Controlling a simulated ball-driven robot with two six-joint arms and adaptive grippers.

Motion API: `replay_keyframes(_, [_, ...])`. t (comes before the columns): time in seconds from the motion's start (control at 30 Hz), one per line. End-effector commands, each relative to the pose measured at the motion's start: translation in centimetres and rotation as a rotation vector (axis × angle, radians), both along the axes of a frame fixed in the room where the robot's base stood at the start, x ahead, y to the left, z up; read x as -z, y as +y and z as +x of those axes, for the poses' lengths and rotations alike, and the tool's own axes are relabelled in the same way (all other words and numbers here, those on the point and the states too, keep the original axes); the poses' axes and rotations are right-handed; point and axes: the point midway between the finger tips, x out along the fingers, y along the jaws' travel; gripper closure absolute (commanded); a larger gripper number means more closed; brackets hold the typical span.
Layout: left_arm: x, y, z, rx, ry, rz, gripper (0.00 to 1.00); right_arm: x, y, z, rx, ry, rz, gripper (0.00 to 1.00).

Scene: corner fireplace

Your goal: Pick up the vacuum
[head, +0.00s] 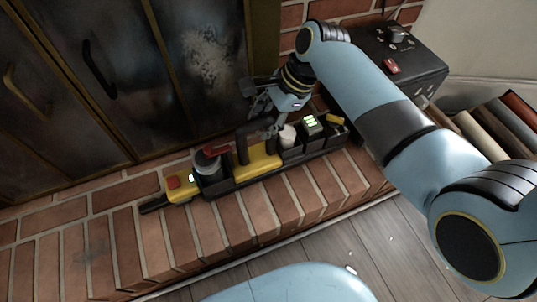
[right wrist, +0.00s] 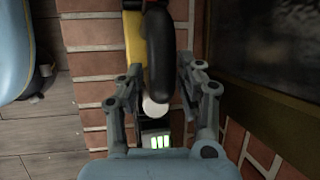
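The vacuum is a long yellow and black hand-held unit lying on the brick hearth, with a yellow body (head: 258,165), a dark round canister (head: 208,167) and an upright black handle (head: 242,146). The handle also shows in the right wrist view (right wrist: 160,55). My right gripper (head: 260,112) is above the vacuum at the handle. In the right wrist view its two fingers (right wrist: 160,75) are spread on either side of the handle, and gaps appear between them and it. Whether a finger touches is hard to tell. My left gripper is not in view.
Dark fireplace doors with handles (head: 99,70) stand right behind the hearth (head: 125,245). A black box (head: 415,62) with a red item on top stands at the upper right. Several logs or rolls (head: 487,132) lie to the right. Wooden floor (head: 385,250) is in front.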

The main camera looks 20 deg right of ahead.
Motion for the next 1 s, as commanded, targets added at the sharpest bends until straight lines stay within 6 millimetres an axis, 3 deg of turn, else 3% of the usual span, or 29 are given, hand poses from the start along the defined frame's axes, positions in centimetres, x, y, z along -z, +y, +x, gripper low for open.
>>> replay_keyframes(0.03, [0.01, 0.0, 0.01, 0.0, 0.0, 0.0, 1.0, 0.01, -0.02, -0.01, 0.0, 0.0, 0.0, 0.72])
replay_keyframes(0.27, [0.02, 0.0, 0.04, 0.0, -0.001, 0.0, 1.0, 0.05, -0.03, -0.06, -0.001, 0.002, -0.001, 1.0])
replay_keyframes(1.0, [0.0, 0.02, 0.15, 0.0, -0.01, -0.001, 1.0, -0.59, -0.03, 0.1, -0.001, -0.004, -0.001, 1.0])
